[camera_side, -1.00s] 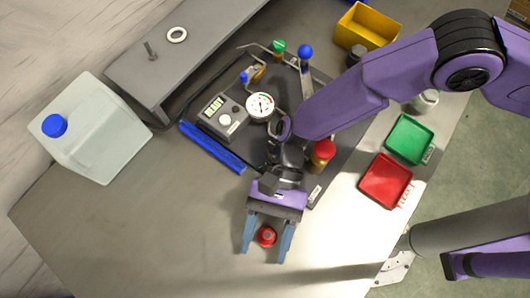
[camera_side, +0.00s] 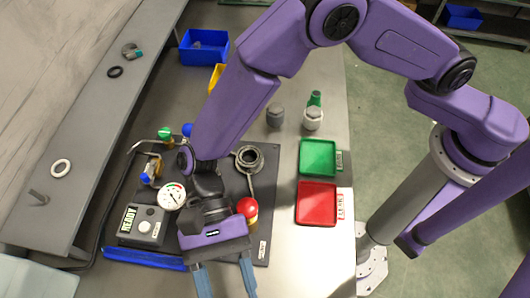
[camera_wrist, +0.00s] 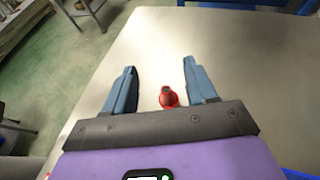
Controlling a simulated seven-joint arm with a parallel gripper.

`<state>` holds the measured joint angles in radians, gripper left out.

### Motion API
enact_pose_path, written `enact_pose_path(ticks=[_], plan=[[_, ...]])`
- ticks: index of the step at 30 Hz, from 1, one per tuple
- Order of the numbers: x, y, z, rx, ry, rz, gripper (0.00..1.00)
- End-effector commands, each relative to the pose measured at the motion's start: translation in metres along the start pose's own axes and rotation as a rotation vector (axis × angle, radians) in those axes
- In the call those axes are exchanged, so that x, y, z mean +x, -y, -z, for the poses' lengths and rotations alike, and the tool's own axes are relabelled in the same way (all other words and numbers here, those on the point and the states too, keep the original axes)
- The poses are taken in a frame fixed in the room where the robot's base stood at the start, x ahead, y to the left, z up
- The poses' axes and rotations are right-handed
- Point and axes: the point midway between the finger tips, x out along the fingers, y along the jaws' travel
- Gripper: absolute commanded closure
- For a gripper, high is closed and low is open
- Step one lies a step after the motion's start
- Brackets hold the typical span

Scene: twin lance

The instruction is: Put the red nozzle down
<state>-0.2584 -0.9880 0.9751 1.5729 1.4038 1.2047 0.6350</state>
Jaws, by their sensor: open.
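The red nozzle (camera_wrist: 168,97) shows in the wrist view between the two blue fingers of my gripper (camera_wrist: 160,82), nearer the right finger. A gap shows on both sides of it. It appears to stand on the bare grey table, though its contact with the surface is hard to see. In the side view my gripper (camera_side: 226,280) points toward the bottom edge with its fingers apart. The fingertips run close to the frame edge, and the nozzle does not show there.
A dark mat (camera_side: 228,178) holds a READY box (camera_side: 143,225), a gauge (camera_side: 172,197) and a red-topped part (camera_side: 248,208) close beside my wrist. A red tray (camera_side: 316,204) and a green tray (camera_side: 318,158) lie to the right. A blue bar (camera_side: 143,258) lies left of my gripper.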

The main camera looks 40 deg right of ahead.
Motion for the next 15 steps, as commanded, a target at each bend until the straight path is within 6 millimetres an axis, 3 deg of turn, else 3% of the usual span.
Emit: enact_pose_path(ticks=[5, 8, 15], plan=[[-0.007, -0.006, -0.002, -0.026, -0.018, -0.008, 0.44], [-0.024, -0.025, -0.008, -0.099, -0.069, -0.038, 0.44], [-0.093, -0.115, -0.020, -0.419, -0.290, -0.184, 0.44]])
